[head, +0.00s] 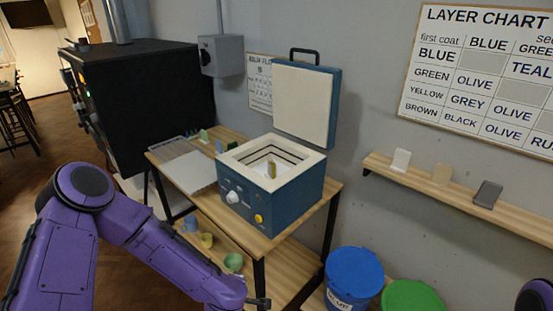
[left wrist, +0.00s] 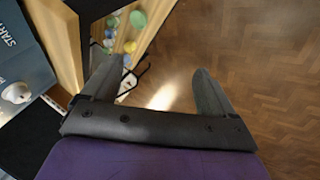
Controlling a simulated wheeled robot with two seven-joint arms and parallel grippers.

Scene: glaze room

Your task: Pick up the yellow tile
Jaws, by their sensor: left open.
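A small yellow-olive tile (head: 271,169) stands upright inside the open blue kiln (head: 285,205) on the wooden bench. Its lower part is hard to make out. My left gripper (head: 260,302) is low in front of the bench, below and apart from the kiln and tile. The left wrist view shows the left gripper (left wrist: 155,82) with fingers spread and nothing between them, over the floor beside the bench. The tile is not in that view. My right gripper is out of view.
The kiln lid (head: 305,103) stands raised behind the chamber. Small tiles in a rack (head: 204,135) and a white board (head: 188,170) are left of the kiln. Cups (head: 234,262) stand on the lower shelf. A blue bucket (head: 353,278) and green one (head: 411,297) stand right.

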